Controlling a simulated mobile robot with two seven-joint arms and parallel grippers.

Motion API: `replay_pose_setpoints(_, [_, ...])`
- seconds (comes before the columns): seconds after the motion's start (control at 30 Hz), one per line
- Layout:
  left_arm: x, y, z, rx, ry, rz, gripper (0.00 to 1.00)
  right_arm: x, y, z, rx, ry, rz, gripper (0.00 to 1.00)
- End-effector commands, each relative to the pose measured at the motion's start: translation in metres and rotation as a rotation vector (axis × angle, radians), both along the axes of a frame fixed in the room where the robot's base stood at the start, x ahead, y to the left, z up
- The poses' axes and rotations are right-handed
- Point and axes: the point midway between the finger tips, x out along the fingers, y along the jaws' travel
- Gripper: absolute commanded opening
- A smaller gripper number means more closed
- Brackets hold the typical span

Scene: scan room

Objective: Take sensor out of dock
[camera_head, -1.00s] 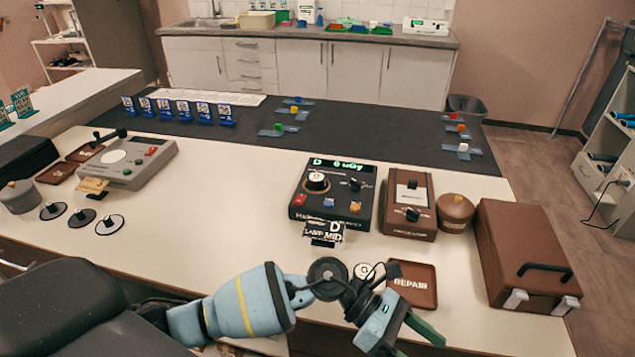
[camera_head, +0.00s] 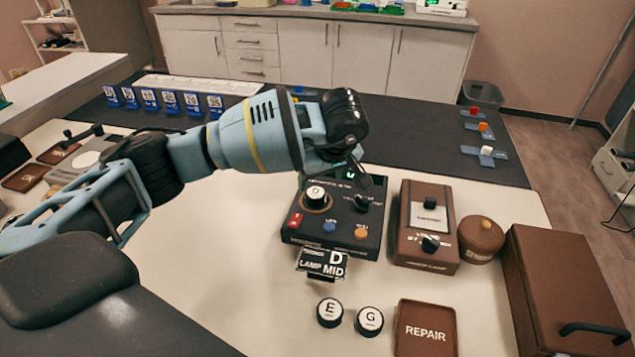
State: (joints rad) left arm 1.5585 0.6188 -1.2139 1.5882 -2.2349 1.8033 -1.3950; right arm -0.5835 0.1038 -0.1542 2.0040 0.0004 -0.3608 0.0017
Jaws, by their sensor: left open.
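A round puck with a white top marked D (camera_head: 315,196), likely the sensor, sits in a ringed socket on the upper left of a black device (camera_head: 288,238), likely the dock. My left arm reaches across from the left. My left gripper (camera_head: 356,172) is over the back of the device, just right of the D puck, pointing down and apart from it as far as I can see. It is open, with nothing visible in it. The forearm and wrist hide part of the device's display. My right gripper is out of view.
Loose pucks marked E (camera_head: 330,312) and G (camera_head: 369,321) lie in front, beside a brown REPAIR tray (camera_head: 425,345). A card stand (camera_head: 321,263) stands at the device's front. A brown device (camera_head: 428,240), round pot (camera_head: 481,238) and brown case (camera_head: 565,285) stand to the right.

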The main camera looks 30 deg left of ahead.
Motion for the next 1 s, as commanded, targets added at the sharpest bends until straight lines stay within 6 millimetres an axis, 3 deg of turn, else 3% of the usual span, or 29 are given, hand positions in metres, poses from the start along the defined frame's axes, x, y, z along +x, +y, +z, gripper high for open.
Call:
replay_pose_setpoints(0.37, [0.003, 0.005, -0.008, 0.007, -0.001, 0.003, 0.7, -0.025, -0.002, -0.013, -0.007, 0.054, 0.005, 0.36])
replay_pose_setpoints(0.5, [0.006, 0.009, -0.021, 0.006, 0.0, 0.002, 0.7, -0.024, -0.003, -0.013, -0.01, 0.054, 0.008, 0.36])
replay_pose_setpoints(0.73, [0.008, 0.011, -0.028, 0.006, -0.002, 0.002, 0.7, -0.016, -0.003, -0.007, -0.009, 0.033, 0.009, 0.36])
replay_pose_setpoints(1.0, [0.015, 0.021, -0.062, 0.006, -0.001, 0.003, 0.7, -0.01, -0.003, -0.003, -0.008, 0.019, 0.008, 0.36])
